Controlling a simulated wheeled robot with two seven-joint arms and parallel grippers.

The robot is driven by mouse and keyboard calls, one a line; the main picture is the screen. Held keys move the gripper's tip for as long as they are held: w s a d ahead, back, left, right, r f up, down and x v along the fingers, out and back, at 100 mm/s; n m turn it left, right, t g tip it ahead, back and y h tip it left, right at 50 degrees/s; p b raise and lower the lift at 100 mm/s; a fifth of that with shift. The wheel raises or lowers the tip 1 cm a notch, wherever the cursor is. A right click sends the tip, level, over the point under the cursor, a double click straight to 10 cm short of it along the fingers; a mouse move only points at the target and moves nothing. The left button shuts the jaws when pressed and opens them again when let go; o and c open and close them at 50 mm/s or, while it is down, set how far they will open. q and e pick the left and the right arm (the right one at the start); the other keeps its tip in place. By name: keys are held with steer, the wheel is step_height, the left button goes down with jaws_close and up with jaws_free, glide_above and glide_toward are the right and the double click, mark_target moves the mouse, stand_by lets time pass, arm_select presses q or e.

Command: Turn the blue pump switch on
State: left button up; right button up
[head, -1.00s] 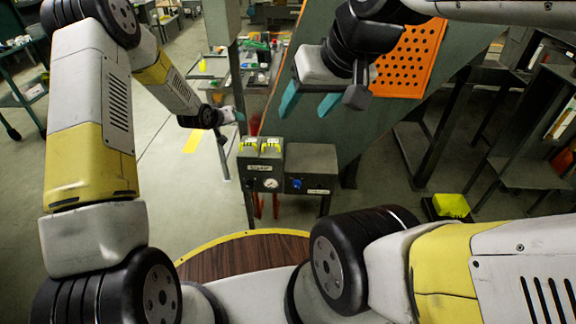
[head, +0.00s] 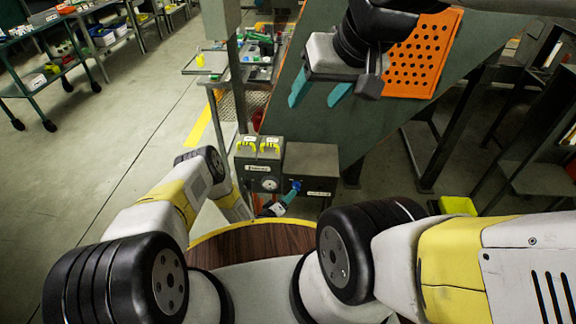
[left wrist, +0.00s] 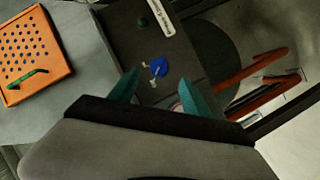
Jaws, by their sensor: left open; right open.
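The blue pump switch is a small blue knob on the front face of a dark grey control box (head: 312,158). In the left wrist view the blue knob (left wrist: 158,66) lies between and just beyond the fingertips, on the box face (left wrist: 128,32); its exact turn is hard to tell. My left gripper (head: 290,194) is open in front of the box, its teal fingers close to the knob, which they partly hide in the head view. Both fingers of the left gripper (left wrist: 160,78) show apart and empty in the wrist view. My right gripper (head: 319,94) is open and empty, high above the box.
A second box (head: 258,168) with yellow levers and a gauge stands directly left of the control box. A green machine panel with an orange perforated plate (head: 424,55) rises behind. Red-orange bars (left wrist: 258,80) show beside the box.

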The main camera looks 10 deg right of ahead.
mark_target(296, 187)
arm_select(q)
steer(key=x, duration=0.6)
steer(key=shift+w+d, duration=0.25)
steer(key=shift+w, duration=0.1)
steer(key=shift+c, duration=0.3)
jaws_close()
